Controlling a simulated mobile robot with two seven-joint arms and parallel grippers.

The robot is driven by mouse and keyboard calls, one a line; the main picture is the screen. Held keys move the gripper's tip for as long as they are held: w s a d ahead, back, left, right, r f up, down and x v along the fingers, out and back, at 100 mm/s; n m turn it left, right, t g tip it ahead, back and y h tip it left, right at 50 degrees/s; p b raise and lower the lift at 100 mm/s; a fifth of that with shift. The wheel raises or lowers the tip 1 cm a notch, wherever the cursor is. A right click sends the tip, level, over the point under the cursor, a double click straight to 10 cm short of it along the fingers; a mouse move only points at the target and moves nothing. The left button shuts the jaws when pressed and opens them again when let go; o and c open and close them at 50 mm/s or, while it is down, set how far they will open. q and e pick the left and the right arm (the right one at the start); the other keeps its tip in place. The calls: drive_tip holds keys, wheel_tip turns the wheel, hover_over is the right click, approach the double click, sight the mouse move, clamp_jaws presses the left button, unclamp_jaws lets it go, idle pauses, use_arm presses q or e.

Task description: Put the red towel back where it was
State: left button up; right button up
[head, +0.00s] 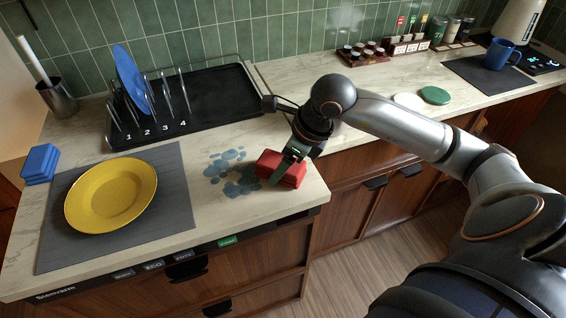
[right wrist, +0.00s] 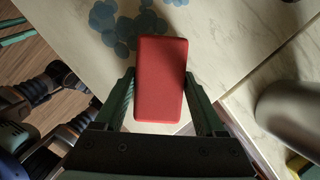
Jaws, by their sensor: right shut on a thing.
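The red towel (head: 281,169) is a folded red block at the front right of the near counter, beside blue wet-looking spots (head: 232,172). My right gripper (head: 287,166) is shut on it from above. In the right wrist view the towel (right wrist: 160,78) sits between the two green fingers, lengthwise. Whether its underside touches the counter cannot be told. My left gripper is outside the head view. In the right wrist view, green strips (right wrist: 17,37) at the upper left edge look like its fingers, cut off by the frame.
A yellow plate (head: 110,195) lies on a grey mat (head: 178,215) to the left. A black drying tray (head: 222,96) with a numbered rack and blue plate (head: 128,75) stands behind. The counter's front edge is close to the towel.

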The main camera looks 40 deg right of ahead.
drive_tip(key=o, duration=1.2)
drive_tip(key=shift+f, duration=0.1)
drive_tip(key=shift+c, duration=0.2)
drive_tip(key=shift+r, duration=0.25)
drive_tip(key=v, duration=1.2)
